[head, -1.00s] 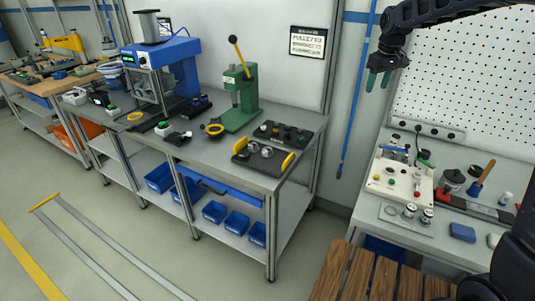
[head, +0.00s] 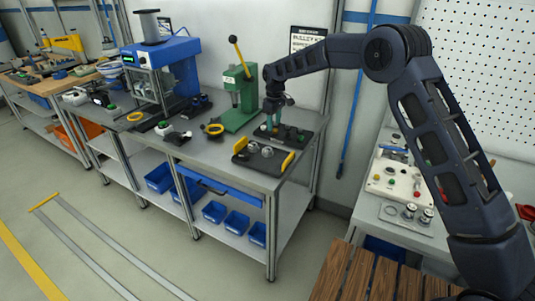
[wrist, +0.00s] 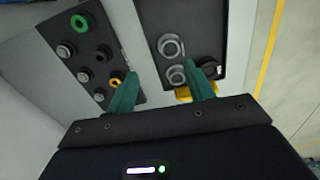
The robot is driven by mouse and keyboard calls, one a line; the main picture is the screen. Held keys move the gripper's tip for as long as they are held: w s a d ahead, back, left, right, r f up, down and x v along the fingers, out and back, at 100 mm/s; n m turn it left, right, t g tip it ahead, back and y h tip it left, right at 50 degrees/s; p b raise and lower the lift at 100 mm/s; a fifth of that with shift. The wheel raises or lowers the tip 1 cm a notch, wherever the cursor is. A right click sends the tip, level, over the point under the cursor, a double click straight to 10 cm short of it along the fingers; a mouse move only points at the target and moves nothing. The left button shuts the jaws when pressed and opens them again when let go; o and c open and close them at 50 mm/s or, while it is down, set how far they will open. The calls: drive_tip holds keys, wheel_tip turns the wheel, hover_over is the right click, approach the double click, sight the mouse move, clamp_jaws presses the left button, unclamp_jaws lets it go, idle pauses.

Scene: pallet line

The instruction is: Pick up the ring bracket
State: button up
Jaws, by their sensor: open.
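My gripper (head: 272,125) is open and empty above the workbench, over the near edge of a dark fixture plate. In the wrist view its two green fingers (wrist: 163,88) are spread apart. The dark tray with yellow handles (head: 264,165) lies in front of it; it also shows in the wrist view (wrist: 207,22). Two grey ring-shaped parts lie in the tray, an upper one (wrist: 171,46) and a lower one (wrist: 176,75), near the right finger. I cannot tell for certain which is the ring bracket.
The fixture plate (wrist: 84,55) carries several round posts, a green ring (wrist: 79,23) and a small orange ring (wrist: 116,80). A green lever press (head: 238,100) and a yellow ring-shaped item (head: 214,129) stand to the left. A white control box (head: 388,180) is on the right bench.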

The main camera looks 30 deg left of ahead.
drive_tip(key=shift+n, duration=0.3)
drive_tip(key=f, duration=0.2)
drive_tip(key=s+a+f, duration=0.1)
drive_tip(key=f, duration=0.2)
drive_tip(key=a+f, duration=0.1)
drive_tip(key=f, duration=0.2)
drive_tip(key=shift+s+a, duration=0.25)
drive_tip(key=shift+s, duration=0.15)
drive_tip(key=shift+s+d+f, duration=0.1)
drive_tip(key=shift+f, duration=1.25)
drive_tip(key=shift+d+f, duration=0.1)
drive_tip(key=shift+f, duration=1.2)
drive_tip(key=shift+c, duration=0.4)
drive_tip(key=c, duration=0.7)
drive_tip(key=shift+c, duration=0.3)
wheel_tip(320, 180, up, 20)
